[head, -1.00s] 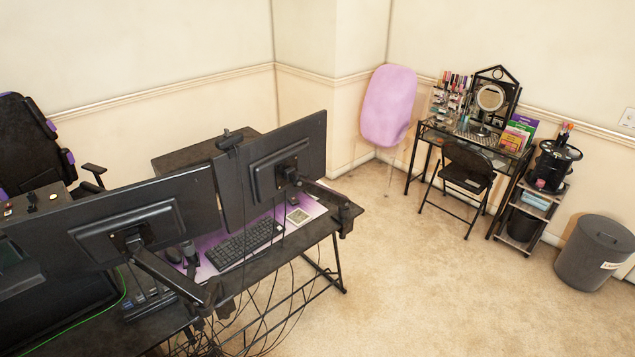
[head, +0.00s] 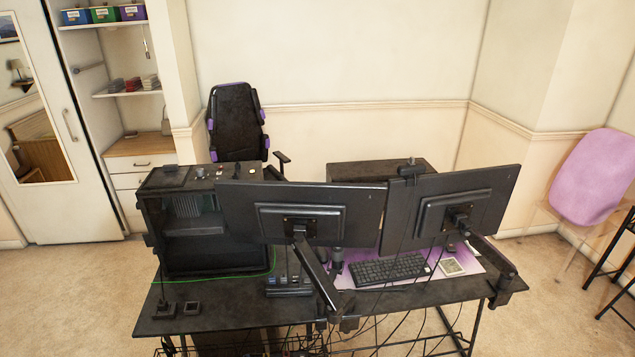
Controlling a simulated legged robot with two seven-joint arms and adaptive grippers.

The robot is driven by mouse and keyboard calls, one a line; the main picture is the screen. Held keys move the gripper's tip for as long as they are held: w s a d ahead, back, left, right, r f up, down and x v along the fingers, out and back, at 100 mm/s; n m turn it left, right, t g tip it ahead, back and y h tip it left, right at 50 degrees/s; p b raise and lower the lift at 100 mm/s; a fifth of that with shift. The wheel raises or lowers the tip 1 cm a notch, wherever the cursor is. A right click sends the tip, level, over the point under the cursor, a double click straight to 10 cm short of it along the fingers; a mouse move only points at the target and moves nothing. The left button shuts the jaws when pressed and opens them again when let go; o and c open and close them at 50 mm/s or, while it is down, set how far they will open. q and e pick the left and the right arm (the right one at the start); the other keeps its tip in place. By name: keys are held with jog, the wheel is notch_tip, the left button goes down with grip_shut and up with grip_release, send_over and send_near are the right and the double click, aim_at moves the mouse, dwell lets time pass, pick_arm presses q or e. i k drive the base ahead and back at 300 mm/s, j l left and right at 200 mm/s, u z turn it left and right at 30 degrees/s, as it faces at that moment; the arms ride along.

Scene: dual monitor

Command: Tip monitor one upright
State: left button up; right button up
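Two black monitors stand side by side on arms over a dark desk (head: 240,318), seen from behind. The left monitor (head: 235,215) sits nearly level, its arm (head: 315,272) running down to the desk's near edge. The right monitor (head: 495,196) is tilted, its right end higher, and its arm (head: 490,254) clamps at the desk's right end. Their inner edges meet or overlap near the middle. I cannot tell which one is monitor one. Neither of my grippers is in view.
A PC case (head: 165,235) stands on the desk's left, a keyboard (head: 390,269) lies on a purple mat, and cables hang below. A gaming chair (head: 236,125) is behind. A pink clear-legged chair (head: 592,178) is at right. Carpet at left front (head: 60,300) is clear.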

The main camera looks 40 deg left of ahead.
aim_at(344, 216)
jog(key=u, duration=1.25)
